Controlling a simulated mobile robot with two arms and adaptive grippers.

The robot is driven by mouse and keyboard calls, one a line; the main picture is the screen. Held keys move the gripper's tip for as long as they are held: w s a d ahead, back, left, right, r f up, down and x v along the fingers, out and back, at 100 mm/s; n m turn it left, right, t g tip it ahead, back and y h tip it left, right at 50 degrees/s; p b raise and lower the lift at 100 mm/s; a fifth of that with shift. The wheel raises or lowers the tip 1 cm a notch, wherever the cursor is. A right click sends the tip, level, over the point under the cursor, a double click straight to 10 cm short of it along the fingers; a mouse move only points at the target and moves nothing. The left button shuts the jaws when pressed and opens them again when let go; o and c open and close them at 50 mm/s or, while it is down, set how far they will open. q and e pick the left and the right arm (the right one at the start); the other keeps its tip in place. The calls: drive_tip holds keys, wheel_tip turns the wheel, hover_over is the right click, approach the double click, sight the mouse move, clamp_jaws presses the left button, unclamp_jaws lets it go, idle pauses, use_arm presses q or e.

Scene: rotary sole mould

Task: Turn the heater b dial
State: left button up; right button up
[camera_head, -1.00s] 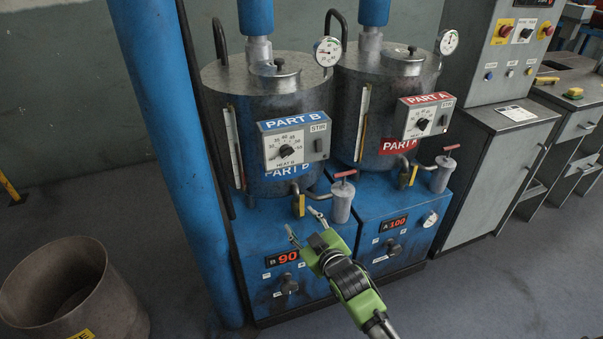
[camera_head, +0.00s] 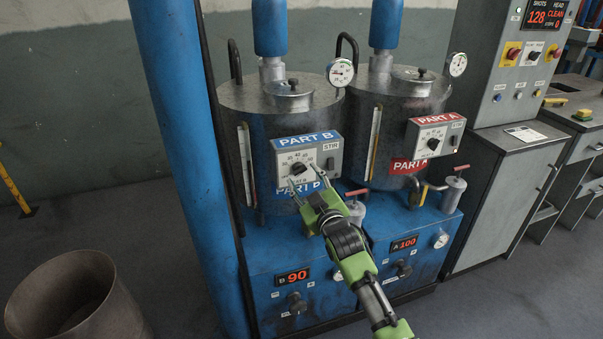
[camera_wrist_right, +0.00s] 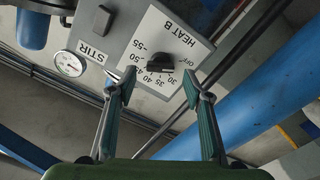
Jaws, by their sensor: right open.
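The heater B dial (camera_head: 299,168) is a black knob on the grey PART B control box (camera_head: 322,150), fixed to the front of the left metal tank. In the right wrist view the dial (camera_wrist_right: 160,63) appears upside down, beside a printed scale with OFF and numbers and the label HEAT B. My right gripper (camera_head: 303,179) is open and empty in front of the box. In the wrist view its fingertips (camera_wrist_right: 159,80) stand apart on either side of the dial; I cannot tell whether they touch it. My left gripper is out of view.
A STIR switch (camera_wrist_right: 101,20) sits beside the dial on the same box. The PART A box (camera_head: 436,135) is on the right tank. A blue column (camera_head: 180,150) stands left of the tanks. A bin (camera_head: 75,300) stands on the floor at lower left.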

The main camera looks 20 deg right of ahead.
sight(301, 172)
drive_tip(key=shift+w, duration=1.5)
drive_tip(key=c, duration=1.1)
